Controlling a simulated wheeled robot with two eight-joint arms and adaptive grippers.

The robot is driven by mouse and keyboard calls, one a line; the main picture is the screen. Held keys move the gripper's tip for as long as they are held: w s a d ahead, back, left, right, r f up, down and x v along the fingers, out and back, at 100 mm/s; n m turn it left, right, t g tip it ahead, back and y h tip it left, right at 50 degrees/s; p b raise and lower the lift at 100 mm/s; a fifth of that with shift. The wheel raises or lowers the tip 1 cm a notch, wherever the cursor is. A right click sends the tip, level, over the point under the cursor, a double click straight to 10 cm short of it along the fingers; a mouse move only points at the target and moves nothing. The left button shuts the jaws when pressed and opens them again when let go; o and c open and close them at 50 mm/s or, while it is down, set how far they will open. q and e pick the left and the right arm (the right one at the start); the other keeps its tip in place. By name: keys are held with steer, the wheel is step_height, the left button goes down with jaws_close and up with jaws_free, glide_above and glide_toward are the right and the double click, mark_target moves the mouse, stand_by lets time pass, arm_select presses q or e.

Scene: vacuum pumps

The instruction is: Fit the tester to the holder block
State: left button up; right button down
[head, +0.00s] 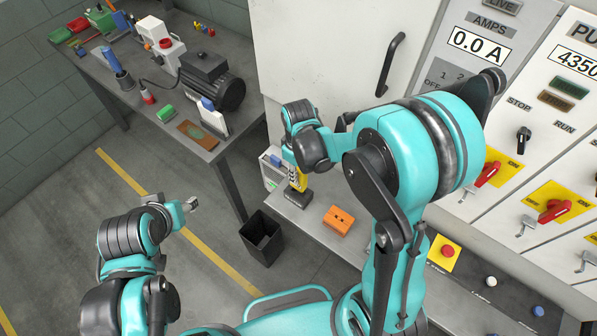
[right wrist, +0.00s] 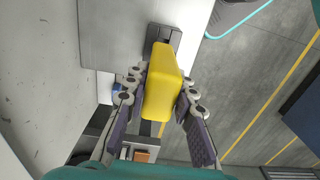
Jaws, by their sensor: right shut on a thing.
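The yellow tester (head: 298,180) is held upright by my right gripper (head: 294,166) over the ledge below the white cabinet. In the right wrist view the tester (right wrist: 161,88) sits between the two fingers of the right gripper (right wrist: 163,80), which are shut on it. A dark block (head: 298,199), which looks like the holder block, lies on the ledge directly under the tester. It also shows past the tester's end in the right wrist view (right wrist: 166,36). I cannot tell whether tester and block touch. My left gripper (head: 190,204) is over the floor, away from both; its fingers are too small to read.
An orange block (head: 339,220) lies on the ledge right of the dark block. A white-framed device (head: 271,166) stands close on the left. A black bin (head: 262,238) is on the floor. A red stop button (head: 447,251) and switch panels are at right.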

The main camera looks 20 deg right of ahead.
steer(key=shift+s+f+b, duration=0.1)
steer(key=shift+f+b, duration=0.25)
steer(key=shift+b, duration=0.05)
steer(key=shift+f+b, duration=1.05)
steer(key=shift+b, duration=0.1)
steer(key=shift+f, duration=0.2)
steer(key=c, duration=1.2)
jaws_free()
steer(key=shift+r, duration=0.15)
step_height(320, 180, up, 12)
steer(key=shift+f, duration=0.15)
